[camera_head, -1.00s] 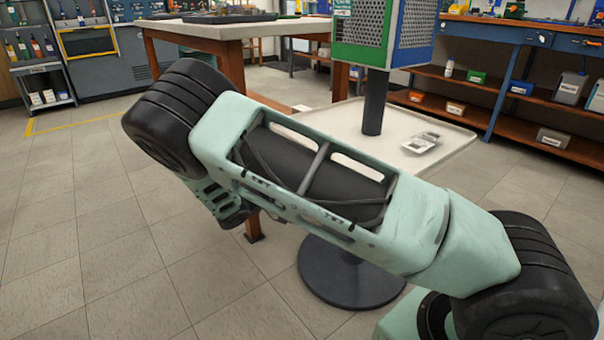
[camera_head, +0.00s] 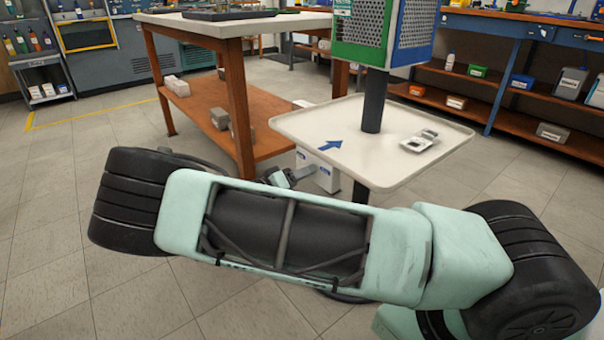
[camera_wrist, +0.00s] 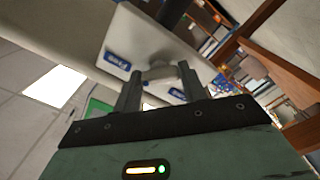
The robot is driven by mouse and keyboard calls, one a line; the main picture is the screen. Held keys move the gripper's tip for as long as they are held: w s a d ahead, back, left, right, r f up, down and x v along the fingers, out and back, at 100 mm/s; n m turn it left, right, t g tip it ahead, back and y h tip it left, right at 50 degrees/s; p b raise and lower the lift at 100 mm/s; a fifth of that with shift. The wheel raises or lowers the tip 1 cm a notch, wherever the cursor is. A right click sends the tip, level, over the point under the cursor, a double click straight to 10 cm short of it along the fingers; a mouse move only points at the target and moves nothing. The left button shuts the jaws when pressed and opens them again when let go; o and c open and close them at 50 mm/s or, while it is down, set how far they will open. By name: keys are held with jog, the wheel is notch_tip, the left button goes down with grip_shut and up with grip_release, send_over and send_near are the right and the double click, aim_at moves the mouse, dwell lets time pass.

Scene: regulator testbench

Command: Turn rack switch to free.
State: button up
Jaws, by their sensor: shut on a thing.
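The rack switch is a pale grey lever (camera_wrist: 160,73) in front of a white panel with blue labels (camera_wrist: 118,60). The lettering on the nearer label appears upside down, and I cannot read it surely. My gripper (camera_wrist: 160,82) is shut on the lever, one finger on each side. In the head view my gripper (camera_head: 290,178) shows small behind my arm, beside the white box (camera_head: 325,178) under the tray. The grey lever reaches from the box to the fingers. My arm hides the box's lower part.
A white tray table (camera_head: 300,125) on a dark post stands above the box, with a blue arrow (camera_head: 330,145) and a small grey part (camera_head: 418,141) on it. A wooden bench (camera_head: 240,80) stands close at left, shelves (camera_head: 470,95) at right. Floor at left is clear.

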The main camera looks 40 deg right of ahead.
jog(key=shift+a+m, duration=0.1)
jog(key=shift+m, duration=0.2)
jog(key=o, duration=1)
jog(key=a+p, duration=0.1)
jog(key=a, duration=0.4)
jog(key=a+p, duration=0.1)
jog(key=a, duration=0.5)
jog(key=a+p, duration=0.1)
jog(key=a, duration=0.5)
jog(key=shift+s+a+p, duration=0.2)
jog(key=shift+s+p, duration=0.1)
jog(key=shift+p, duration=0.1)
